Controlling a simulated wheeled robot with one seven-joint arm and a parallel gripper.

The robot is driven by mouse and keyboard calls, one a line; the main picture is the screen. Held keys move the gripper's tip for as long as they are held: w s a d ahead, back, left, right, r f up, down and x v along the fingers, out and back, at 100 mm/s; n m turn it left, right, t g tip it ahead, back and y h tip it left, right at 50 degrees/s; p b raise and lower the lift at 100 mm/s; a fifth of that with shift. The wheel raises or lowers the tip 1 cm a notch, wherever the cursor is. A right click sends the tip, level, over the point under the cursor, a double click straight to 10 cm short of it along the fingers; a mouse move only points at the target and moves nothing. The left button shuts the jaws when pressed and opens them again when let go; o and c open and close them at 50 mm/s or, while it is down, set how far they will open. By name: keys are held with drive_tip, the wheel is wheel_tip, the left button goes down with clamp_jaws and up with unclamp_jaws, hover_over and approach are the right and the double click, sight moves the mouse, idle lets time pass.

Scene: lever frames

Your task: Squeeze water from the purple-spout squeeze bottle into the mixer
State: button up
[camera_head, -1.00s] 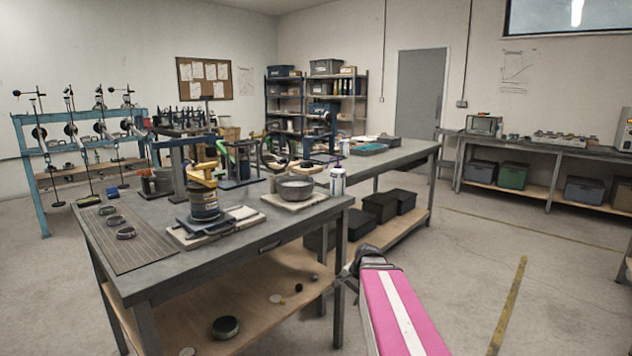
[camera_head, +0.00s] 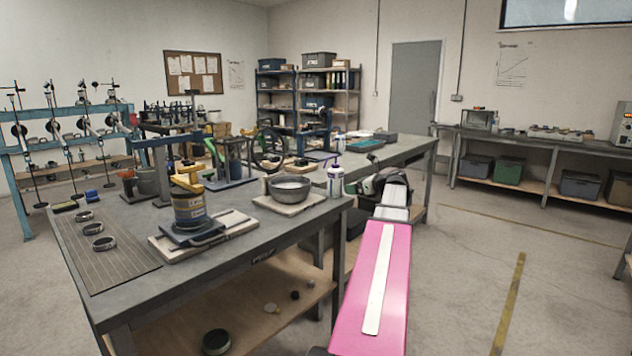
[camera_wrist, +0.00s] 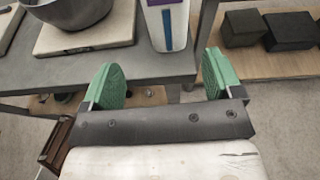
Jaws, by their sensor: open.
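The squeeze bottle (camera_head: 335,181), white with a purple spout, stands upright at the right end of the near workbench (camera_head: 95,305). In the wrist view its lower body (camera_wrist: 167,25) shows with a blue strip; its top is cut off. A grey metal bowl (camera_head: 289,187), which looks like the mixer's bowl, sits on a pale board left of the bottle. Part of the bowl also shows in the wrist view (camera_wrist: 75,12). My gripper (camera_wrist: 160,80) has green pads spread wide with nothing between them. The bottle lies just beyond the pads, roughly centred.
A yellow-topped press with a can (camera_head: 190,208) stands left of the bowl. Metal rings (camera_head: 103,243) lie on a dark mat. Dark bins (camera_wrist: 290,30) sit on the lower shelf to the right.

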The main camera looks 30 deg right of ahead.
sight(341, 181)
drive_tip(key=shift+m, duration=0.4)
drive_tip(key=shift+w+d+r+x, duration=0.15)
drive_tip(key=shift+r+x, duration=0.15)
drive_tip(key=shift+x, duration=1.5)
drive_tip(key=shift+w+d+r+x, duration=0.15)
drive_tip(key=shift+r+x, duration=0.15)
drive_tip(key=shift+x, duration=1.45)
drive_tip(key=shift+w+d+r+x, duration=0.15)
drive_tip(key=shift+w+r+x, duration=0.1)
drive_tip(key=shift+x, duration=1.55)
drive_tip(key=shift+s, duration=0.1)
drive_tip(key=c, duration=0.7)
drive_tip(key=shift+c, duration=0.2)
drive_tip(key=shift+r, duration=0.1)
